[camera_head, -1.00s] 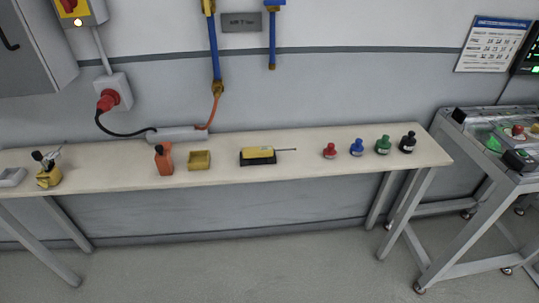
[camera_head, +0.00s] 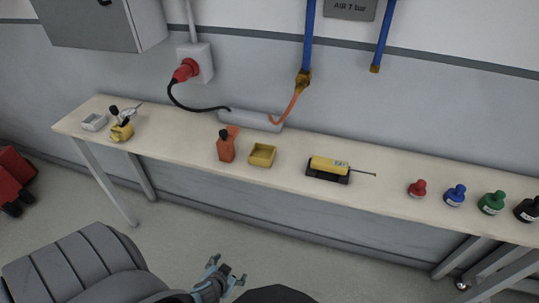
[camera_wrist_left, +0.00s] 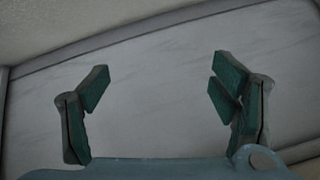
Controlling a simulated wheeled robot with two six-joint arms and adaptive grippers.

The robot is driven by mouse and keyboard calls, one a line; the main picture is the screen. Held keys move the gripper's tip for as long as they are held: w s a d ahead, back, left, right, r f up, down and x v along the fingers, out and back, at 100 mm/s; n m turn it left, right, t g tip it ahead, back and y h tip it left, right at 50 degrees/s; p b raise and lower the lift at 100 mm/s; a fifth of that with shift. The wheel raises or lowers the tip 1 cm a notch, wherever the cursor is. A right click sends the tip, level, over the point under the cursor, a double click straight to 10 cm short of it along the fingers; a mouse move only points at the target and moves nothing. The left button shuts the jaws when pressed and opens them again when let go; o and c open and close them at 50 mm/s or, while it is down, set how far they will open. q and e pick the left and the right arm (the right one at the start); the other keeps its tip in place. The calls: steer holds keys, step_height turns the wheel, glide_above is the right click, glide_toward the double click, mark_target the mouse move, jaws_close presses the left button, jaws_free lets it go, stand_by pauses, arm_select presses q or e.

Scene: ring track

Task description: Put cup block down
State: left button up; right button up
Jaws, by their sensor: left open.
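No thing in view can be surely told to be the cup block. A small yellow block (camera_head: 122,132) with black-topped tools in it stands upright near the left end of the bench (camera_head: 390,198). My left gripper (camera_head: 228,268) is low in front of the bench, apart from it, with its fingers spread. The left wrist view shows its two green-padded fingers (camera_wrist_left: 161,80) wide apart with nothing between them, facing a plain grey surface. My right gripper is not in view.
On the bench are a white tray (camera_head: 94,122), an orange bottle (camera_head: 226,150), a yellow tray (camera_head: 262,156), a yellow tool on a black stand (camera_head: 329,169) and several small bottles at the right, one red (camera_head: 417,189). Bare bench top lies between the yellow block and orange bottle.

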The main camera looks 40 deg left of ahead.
arm_select(q)
steer(key=w+a+r+t+y, duration=0.15)
steer(key=w+r+t, duration=0.25)
steer(key=w+r, duration=0.5)
steer(key=n+t+b, duration=0.2)
steer(key=n+t, duration=0.1)
steer(key=t, duration=0.2)
glide_toward(261, 160)
steer(key=w, duration=0.2)
steer(key=w+p, duration=0.1)
steer(key=shift+w+a+f+y, duration=0.1)
steer(key=shift+a+f+y, duration=0.15)
steer(key=shift+f+y, duration=0.1)
steer(key=x, duration=0.4)
steer(key=shift+w+a, duration=0.25)
steer(key=shift+w, duration=0.05)
steer(key=x, duration=0.5)
steer(key=shift+w+a+r, duration=0.15)
steer(key=shift+w+a, duration=0.1)
steer(key=shift+a, duration=0.2)
steer(key=shift+r, duration=0.1)
steer(key=c, duration=1.3)
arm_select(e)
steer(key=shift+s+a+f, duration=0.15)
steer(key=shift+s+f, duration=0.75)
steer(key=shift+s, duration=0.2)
arm_select(q)
steer(key=shift+o, duration=0.2)
